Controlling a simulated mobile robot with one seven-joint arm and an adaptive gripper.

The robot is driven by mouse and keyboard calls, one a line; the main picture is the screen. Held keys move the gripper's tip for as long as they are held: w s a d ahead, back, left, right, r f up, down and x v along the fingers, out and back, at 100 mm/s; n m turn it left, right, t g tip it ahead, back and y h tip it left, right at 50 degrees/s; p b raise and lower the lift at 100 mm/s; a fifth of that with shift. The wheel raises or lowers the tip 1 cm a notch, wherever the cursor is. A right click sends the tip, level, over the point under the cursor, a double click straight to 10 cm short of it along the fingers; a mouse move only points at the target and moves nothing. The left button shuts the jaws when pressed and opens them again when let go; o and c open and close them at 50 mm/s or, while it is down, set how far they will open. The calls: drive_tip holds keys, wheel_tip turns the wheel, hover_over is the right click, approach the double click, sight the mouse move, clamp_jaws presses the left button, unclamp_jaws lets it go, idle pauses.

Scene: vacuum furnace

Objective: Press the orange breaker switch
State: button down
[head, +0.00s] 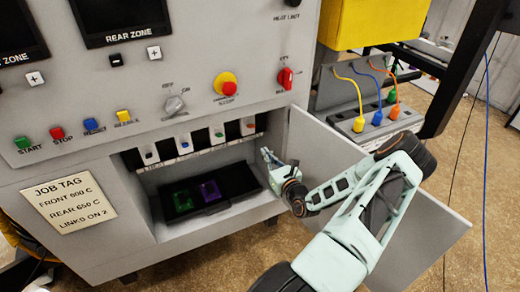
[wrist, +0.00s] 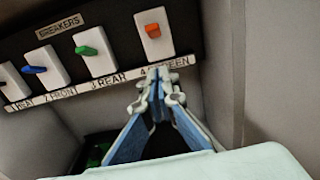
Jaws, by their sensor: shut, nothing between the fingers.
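The orange breaker switch (wrist: 152,30) is on a white plate at the right end of the breaker row, above a label that seems to start with 4. In the head view the orange switch (head: 249,125) is at the upper right of the open cabinet bay. My gripper (wrist: 159,77) is shut and empty. Its tips appear just below the orange switch, over the label strip; I cannot tell whether they touch the panel. In the head view my gripper (head: 266,153) is at the right side of the bay opening.
A green switch (wrist: 87,50) and a blue switch (wrist: 35,70) are left of the orange one. The open cabinet door (head: 330,150) stands right of the bay, behind my arm. A black tray (head: 212,208) with green and purple items lies on the bay floor.

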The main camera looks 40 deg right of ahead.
drive_tip(key=shift+r+v, duration=0.15)
drive_tip(key=shift+v, duration=0.55)
drive_tip(key=shift+r+v, duration=0.15)
drive_tip(key=shift+v, duration=0.55)
